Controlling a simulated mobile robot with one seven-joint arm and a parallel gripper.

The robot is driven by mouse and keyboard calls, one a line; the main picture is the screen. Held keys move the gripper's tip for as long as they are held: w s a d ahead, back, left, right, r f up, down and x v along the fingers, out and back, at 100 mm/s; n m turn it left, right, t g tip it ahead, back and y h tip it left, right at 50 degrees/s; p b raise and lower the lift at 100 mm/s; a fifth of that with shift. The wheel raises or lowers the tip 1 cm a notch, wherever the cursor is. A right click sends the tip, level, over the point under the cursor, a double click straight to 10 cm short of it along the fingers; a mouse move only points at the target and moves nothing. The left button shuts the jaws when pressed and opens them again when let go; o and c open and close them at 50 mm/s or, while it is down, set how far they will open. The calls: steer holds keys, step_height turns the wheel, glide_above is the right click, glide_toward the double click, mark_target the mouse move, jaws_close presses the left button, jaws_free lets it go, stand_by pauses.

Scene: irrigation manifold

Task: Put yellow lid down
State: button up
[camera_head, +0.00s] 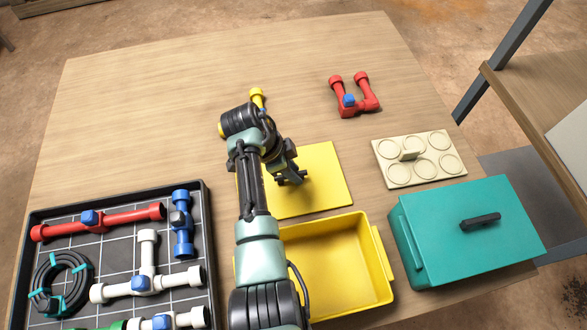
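The yellow lid (325,185) is a flat square panel behind the open yellow box (378,285). It looks level, and my arm covers its left part. I cannot tell whether it rests fully on the table. My gripper (291,179) is over the middle of the lid, pointing down at it. Its fingertips are small and dark here, so I cannot tell whether they are open or shut on a handle. The yellow box is empty where I see inside; my arm hides its left side.
A teal box (450,235) with a black handle stands at right. Behind it are a cream plate (425,168) and a red U-shaped pipe (360,103). A black tray (110,240) of pipe parts lies left. The table's back left is clear.

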steer(key=shift+o, duration=0.9)
steer(key=shift+r, duration=0.2)
steer(key=p+v, duration=0.1)
steer(key=v, duration=1.1)
